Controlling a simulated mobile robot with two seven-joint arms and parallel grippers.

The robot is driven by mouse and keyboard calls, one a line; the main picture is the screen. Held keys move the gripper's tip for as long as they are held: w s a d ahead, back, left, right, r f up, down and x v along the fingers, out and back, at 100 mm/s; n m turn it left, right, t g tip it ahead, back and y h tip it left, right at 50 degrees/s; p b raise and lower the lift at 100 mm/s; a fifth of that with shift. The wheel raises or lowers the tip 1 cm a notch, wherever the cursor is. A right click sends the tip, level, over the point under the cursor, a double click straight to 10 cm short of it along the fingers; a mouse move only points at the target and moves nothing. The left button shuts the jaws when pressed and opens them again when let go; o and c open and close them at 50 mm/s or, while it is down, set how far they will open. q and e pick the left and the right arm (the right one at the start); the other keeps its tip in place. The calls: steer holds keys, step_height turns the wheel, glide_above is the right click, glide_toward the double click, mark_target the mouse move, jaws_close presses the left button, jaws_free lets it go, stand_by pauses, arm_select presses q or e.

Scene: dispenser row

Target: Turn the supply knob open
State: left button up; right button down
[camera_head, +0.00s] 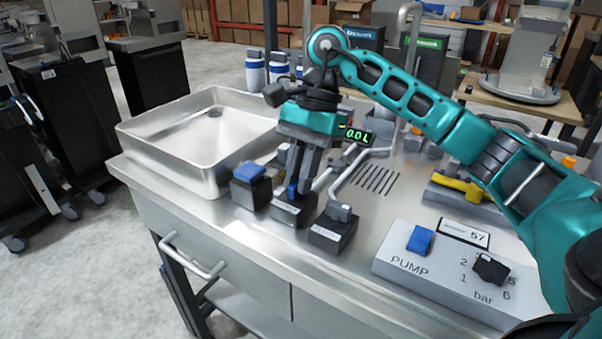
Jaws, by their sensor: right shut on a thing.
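My right gripper (299,192) points straight down at the middle of three small dark-based valve blocks near the bench's front edge. It is shut on a small blue knob (292,190) on top of the middle block (293,213). The fingers hide most of this knob, and I cannot tell its turn angle or read a label on it. The left block (246,195) bears a wider blue cap (250,172). The right block (331,238) bears a grey metal lever (343,211). A green display (357,136) behind the gripper reads 0.0 L. My left gripper is not in view.
A steel basin (160,155) stands at the left. A grey pump box (402,278) with a blue switch (420,239) and a black dial (490,269) is at the front right. A slotted drain (377,179) and a yellow-handled part (458,187) lie behind it.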

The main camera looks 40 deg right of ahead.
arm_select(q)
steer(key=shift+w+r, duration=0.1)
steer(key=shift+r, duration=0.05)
arm_select(e)
steer(key=shift+n, duration=0.4)
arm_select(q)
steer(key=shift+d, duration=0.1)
arm_select(e)
steer(key=c, duration=1.1)
jaws_free()
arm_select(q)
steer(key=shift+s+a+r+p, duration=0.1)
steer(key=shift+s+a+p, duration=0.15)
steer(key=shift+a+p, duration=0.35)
arm_select(e)
steer(key=v, duration=0.7)
steer(key=shift+r, duration=0.3)
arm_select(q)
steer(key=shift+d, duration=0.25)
arm_select(e)
steer(key=shift+w, duration=0.1)
